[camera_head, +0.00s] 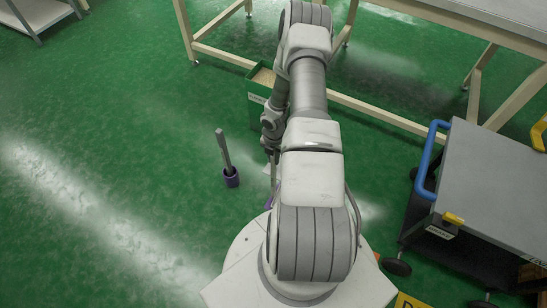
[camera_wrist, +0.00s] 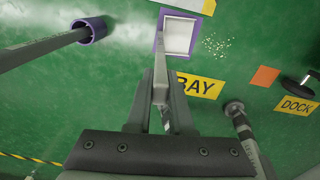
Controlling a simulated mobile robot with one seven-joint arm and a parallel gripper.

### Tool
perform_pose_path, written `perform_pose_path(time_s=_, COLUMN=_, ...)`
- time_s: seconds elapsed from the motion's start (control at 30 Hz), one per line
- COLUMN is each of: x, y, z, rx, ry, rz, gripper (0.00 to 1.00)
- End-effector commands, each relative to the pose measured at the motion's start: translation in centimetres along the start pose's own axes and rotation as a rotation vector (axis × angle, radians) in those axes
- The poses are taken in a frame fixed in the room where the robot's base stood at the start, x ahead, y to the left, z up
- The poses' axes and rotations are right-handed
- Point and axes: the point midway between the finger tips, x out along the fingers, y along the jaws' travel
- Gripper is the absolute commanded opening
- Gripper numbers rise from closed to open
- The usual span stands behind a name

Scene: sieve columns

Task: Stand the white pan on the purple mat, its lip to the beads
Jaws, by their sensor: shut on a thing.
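The white pan (camera_wrist: 179,37) shows at the top middle of the wrist view, over the purple mat (camera_wrist: 158,34), whose edge shows at its left and top. I cannot tell if the pan touches the mat. My gripper (camera_wrist: 160,100) is shut on the pan's upright grey handle (camera_wrist: 160,82), which rises towards the camera from the pan's near left. Pale beads (camera_wrist: 217,45) lie scattered on the green floor, to the right of the pan and apart from it. In the head view my arm hides most of the pan and mat.
A purple cup (camera_wrist: 90,28) with a grey-handled tool (camera_wrist: 42,50) stands to the left; the cup also shows in the head view (camera_head: 231,177). A yellow BAY sign (camera_wrist: 200,86) lies nearby. A green bin (camera_head: 258,95) stands behind; a cart (camera_head: 485,190) stands right.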

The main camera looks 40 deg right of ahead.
Motion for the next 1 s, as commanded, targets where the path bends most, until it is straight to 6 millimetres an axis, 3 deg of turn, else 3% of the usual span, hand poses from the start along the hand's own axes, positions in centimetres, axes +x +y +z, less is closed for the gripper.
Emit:
perform_pose_path(time_s=0.3, x=0.64, y=0.01, z=0.02, rx=0.000, ry=-0.001, rz=0.000, gripper=0.00)
perform_pose_path(time_s=0.33, x=0.59, y=0.01, z=0.03, rx=0.000, ry=-0.001, rz=0.000, gripper=0.23)
perform_pose_path(time_s=0.5, x=0.57, y=0.01, z=0.03, rx=0.000, ry=-0.001, rz=0.000, gripper=0.54)
perform_pose_path(time_s=1.0, x=-0.27, y=0.01, z=0.00, rx=0.000, ry=0.000, rz=0.000, gripper=0.55)
